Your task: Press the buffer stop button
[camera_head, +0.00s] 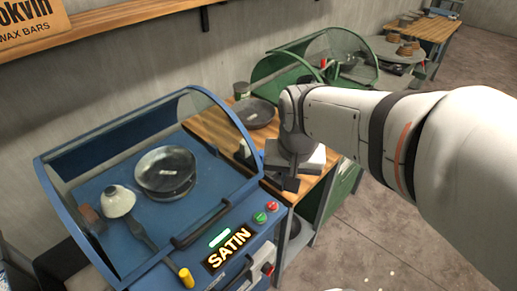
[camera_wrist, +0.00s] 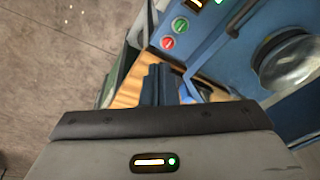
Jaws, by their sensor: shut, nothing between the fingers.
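A blue buffer machine (camera_head: 185,245) with a lit "SATIN" sign (camera_head: 228,248) stands at the left. On its sloped front panel are a red button (camera_head: 272,206) and a green button (camera_head: 260,217). The wrist view also shows the red button (camera_wrist: 168,43) and, above it, the green button (camera_wrist: 180,24). My gripper (camera_head: 288,183) is shut and empty, beyond the red button in the head view and apart from it. In the wrist view my shut fingertips (camera_wrist: 158,72) point toward the red button, just below it in the picture.
A clear-sided hood covers a bowl (camera_head: 165,172) and a buffing tool (camera_head: 120,203) inside the machine. A yellow knob (camera_head: 187,277) sits at the panel's left. A wooden bench (camera_head: 222,130) with a dark plate (camera_head: 254,113) and a green machine (camera_head: 285,75) lie behind. Floor at right is open.

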